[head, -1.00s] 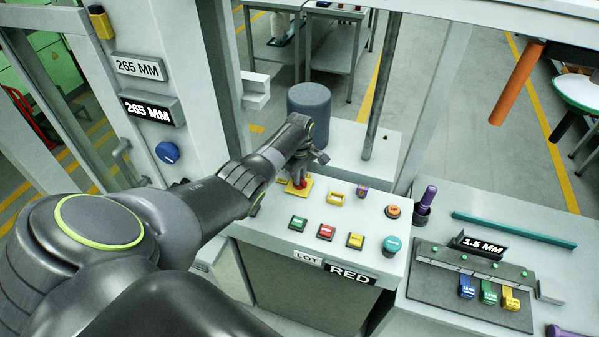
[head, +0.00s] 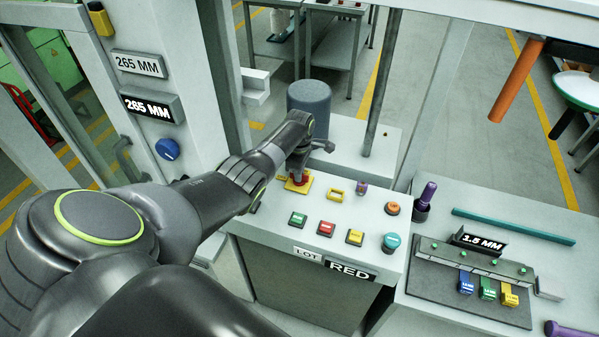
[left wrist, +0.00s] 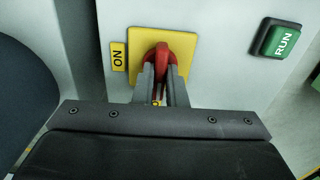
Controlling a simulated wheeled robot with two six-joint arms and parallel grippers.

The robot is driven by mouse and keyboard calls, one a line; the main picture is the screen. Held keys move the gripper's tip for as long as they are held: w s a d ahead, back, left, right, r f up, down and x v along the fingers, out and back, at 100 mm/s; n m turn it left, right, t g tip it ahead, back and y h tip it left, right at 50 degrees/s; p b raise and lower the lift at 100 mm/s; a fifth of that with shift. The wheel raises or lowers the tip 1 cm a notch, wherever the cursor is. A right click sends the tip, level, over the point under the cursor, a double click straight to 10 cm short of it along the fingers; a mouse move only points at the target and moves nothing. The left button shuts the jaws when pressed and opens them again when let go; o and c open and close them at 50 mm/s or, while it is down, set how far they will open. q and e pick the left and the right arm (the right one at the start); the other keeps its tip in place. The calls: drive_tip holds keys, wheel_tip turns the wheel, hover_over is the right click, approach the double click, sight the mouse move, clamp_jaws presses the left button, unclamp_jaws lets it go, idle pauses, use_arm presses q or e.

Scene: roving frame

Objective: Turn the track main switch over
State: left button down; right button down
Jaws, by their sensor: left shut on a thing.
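The main switch is a red rotary handle (left wrist: 161,52) on a square yellow plate (left wrist: 184,45), set in the light grey console top. A yellow ON label (left wrist: 118,57) is beside the plate in the left wrist view. My left gripper (left wrist: 163,80) is shut on the red handle, with a finger on each side of it. In the head view the left gripper (head: 299,178) reaches down onto the yellow plate (head: 290,187) and mostly hides the handle. My right gripper is not in view.
Green (head: 298,219), red (head: 326,228), yellow (head: 355,237) and teal (head: 390,242) buttons sit on the console front, with an orange knob (head: 392,208) behind. A grey cylinder (head: 309,105) stands behind the switch. The right bench holds a gauge block tray (head: 440,290).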

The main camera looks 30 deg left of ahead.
use_arm(q)
drive_tip(key=shift+w+a+r, duration=0.1)
drive_tip(key=c, duration=1.5)
unclamp_jaws()
drive_tip(key=shift+r+b, duration=1.55)
drive_tip(key=shift+r, duration=7.1)
drive_tip(key=shift+f, duration=0.1)
